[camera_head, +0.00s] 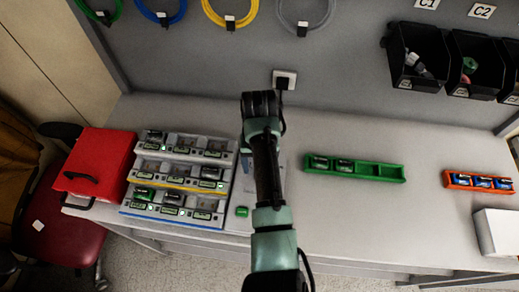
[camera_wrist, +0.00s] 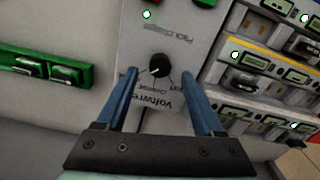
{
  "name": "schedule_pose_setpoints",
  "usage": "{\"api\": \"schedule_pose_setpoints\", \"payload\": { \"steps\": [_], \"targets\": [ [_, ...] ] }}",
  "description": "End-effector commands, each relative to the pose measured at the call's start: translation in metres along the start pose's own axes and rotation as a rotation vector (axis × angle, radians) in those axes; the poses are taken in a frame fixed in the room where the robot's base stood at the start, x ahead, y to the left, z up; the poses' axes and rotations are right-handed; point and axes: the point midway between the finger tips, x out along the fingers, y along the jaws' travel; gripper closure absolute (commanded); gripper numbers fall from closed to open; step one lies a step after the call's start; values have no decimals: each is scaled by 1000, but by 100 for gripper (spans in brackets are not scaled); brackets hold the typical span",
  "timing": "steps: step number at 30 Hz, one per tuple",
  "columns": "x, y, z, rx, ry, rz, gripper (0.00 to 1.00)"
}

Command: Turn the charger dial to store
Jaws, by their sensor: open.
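The charger dial (camera_wrist: 159,66) is a round black knob on a light grey charger panel (camera_wrist: 137,40). A white pointer mark on it faces the lower left in the wrist view. Small labels sit below the knob, too blurred or covered to read fully; larger text reads upside down. My gripper (camera_wrist: 160,73) is open, its two blue fingers on either side of the dial, apart from it in the picture. I cannot tell how far the tips are from the panel. In the head view my arm hides the dial and most of the charger.
A tiered rack of battery bays (camera_head: 187,147) stands left of the charger, close to my arm. A red case (camera_head: 100,158) lies further left. A green tray (camera_head: 385,173) with two packs and an orange tray (camera_head: 480,187) lie right. Bare table lies between these trays.

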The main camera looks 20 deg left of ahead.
Motion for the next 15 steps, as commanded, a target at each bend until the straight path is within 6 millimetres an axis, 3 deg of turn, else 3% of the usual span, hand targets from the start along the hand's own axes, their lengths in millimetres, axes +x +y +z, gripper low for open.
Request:
{"api": "schedule_pose_setpoints", "payload": {
  "steps": [10, 15],
  "targets": [
    [-81, 0, -1, 0, 4, 1, 31],
    [-95, 0, 0, 1, 2, 1, 31]
  ]
}}
